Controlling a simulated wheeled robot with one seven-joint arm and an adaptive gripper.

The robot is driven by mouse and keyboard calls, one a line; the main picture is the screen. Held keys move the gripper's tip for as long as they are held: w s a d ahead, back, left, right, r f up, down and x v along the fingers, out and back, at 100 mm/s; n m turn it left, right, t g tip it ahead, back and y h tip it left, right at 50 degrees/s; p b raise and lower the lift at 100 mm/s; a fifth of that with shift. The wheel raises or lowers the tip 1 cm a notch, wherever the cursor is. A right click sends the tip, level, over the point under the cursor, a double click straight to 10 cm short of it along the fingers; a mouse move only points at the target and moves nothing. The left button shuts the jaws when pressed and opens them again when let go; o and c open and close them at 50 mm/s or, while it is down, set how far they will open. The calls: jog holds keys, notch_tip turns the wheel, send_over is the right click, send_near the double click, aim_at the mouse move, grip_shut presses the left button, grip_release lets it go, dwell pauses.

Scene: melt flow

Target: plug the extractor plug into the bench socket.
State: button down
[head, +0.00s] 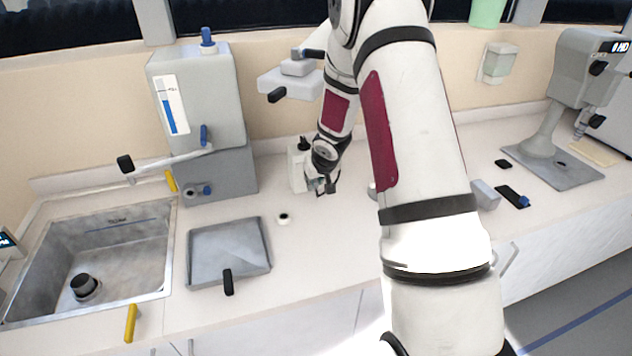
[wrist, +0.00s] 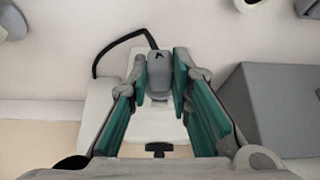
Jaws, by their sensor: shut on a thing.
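The extractor plug (wrist: 158,75) is a small grey block with a dark mark and a black cable (wrist: 108,50) curving off its end, in the wrist view. My gripper (wrist: 160,85) has its green pads on both sides of the plug and is shut on it. A white box with a black knob (wrist: 158,148), probably the bench socket, lies just beyond the plug. In the head view my gripper (head: 322,185) is low over the bench, close beside this white box (head: 297,170). The plug's pins and the socket holes are hidden, so I cannot tell whether they meet.
A grey tank (head: 200,100) on a grey base stands left of the white box; the base (wrist: 275,105) shows at right in the wrist view. A grey tray (head: 228,250), small round item (head: 284,218) and sink (head: 95,255) lie at left. Bench before the gripper is mostly clear.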

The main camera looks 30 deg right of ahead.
jog(key=shift+w+d, duration=0.25)
jog(key=shift+w, duration=0.5)
jog(key=c, duration=1.4)
grip_release()
jog(key=shift+o, duration=0.2)
jog(key=s+a+p, duration=0.1)
jog(key=s, duration=0.4)
jog(key=shift+s+a, duration=0.35)
jog(key=shift+s, duration=0.05)
jog(key=o, duration=1.2)
jog(key=shift+c, duration=0.2)
jog(key=s+a+p, duration=0.2)
jog(key=s+p, duration=0.1)
jog(key=s, duration=0.5)
jog(key=shift+s+a+p, duration=0.25)
jog(key=shift+s+p, duration=0.1)
